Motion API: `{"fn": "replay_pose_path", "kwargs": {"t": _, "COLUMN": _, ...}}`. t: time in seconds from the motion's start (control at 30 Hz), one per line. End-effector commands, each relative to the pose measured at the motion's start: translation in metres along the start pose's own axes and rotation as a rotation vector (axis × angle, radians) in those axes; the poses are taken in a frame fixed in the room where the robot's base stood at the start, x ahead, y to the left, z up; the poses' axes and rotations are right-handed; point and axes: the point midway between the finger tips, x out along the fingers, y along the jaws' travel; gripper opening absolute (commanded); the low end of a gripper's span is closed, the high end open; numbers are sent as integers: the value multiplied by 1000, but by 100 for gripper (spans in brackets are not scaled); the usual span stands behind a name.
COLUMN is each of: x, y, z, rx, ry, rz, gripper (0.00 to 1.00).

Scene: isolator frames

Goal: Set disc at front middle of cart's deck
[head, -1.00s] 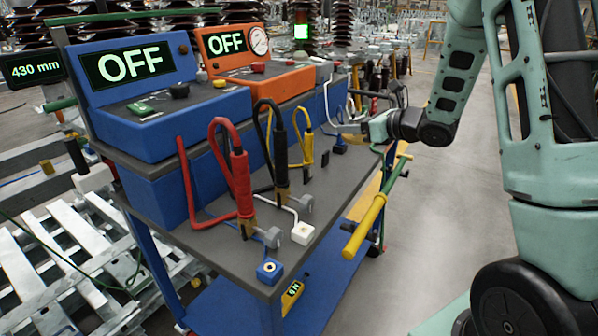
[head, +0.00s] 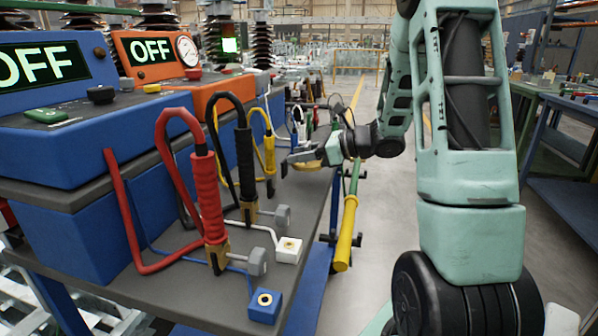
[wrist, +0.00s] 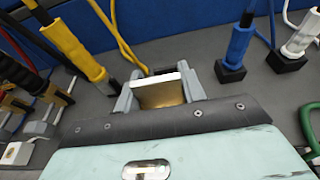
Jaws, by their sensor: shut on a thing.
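My gripper (head: 303,157) is over the right part of the cart's grey deck (head: 303,212), beyond the yellow-handled clamp. It is shut on the disc (head: 309,163), a flat gold piece with a pale edge. In the wrist view my gripper (wrist: 160,88) has its grey fingers on both sides of the disc (wrist: 162,94), and the deck (wrist: 262,108) lies below. The disc is low over the deck; I cannot tell whether it touches. Part of the disc is hidden by the fingers and the wrist.
Red (head: 209,200), black (head: 245,160) and yellow (head: 270,155) handled clamps with cables stand along the deck. A blue block (head: 265,306) and a white block (head: 288,250) sit near its edge. A yellow-and-green bar (head: 346,230) runs outside. Blue (head: 60,110) and orange (head: 160,60) units read OFF.

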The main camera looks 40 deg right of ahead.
Motion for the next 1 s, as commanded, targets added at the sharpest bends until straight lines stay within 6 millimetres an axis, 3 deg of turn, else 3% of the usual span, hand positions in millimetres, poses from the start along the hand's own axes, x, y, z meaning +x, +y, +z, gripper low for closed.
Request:
{"fn": "replay_pose_path", "kwargs": {"t": 0.37, "x": 11, "y": 0, "z": -36, "rx": 2, "ry": -2, "rz": -1, "gripper": 0}}
{"fn": "replay_pose_path", "kwargs": {"t": 0.73, "x": 12, "y": 0, "z": -39, "rx": -2, "ry": -2, "rz": -1, "gripper": 0}}
{"fn": "replay_pose_path", "kwargs": {"t": 0.77, "x": 12, "y": 0, "z": -40, "rx": 0, "ry": 0, "rz": -1, "gripper": 43}}
{"fn": "replay_pose_path", "kwargs": {"t": 0.83, "x": 12, "y": 0, "z": -39, "rx": 0, "ry": 0, "rz": -1, "gripper": 62}}
{"fn": "replay_pose_path", "kwargs": {"t": 1.0, "x": 12, "y": 0, "z": -39, "rx": 0, "ry": 0, "rz": -1, "gripper": 62}}
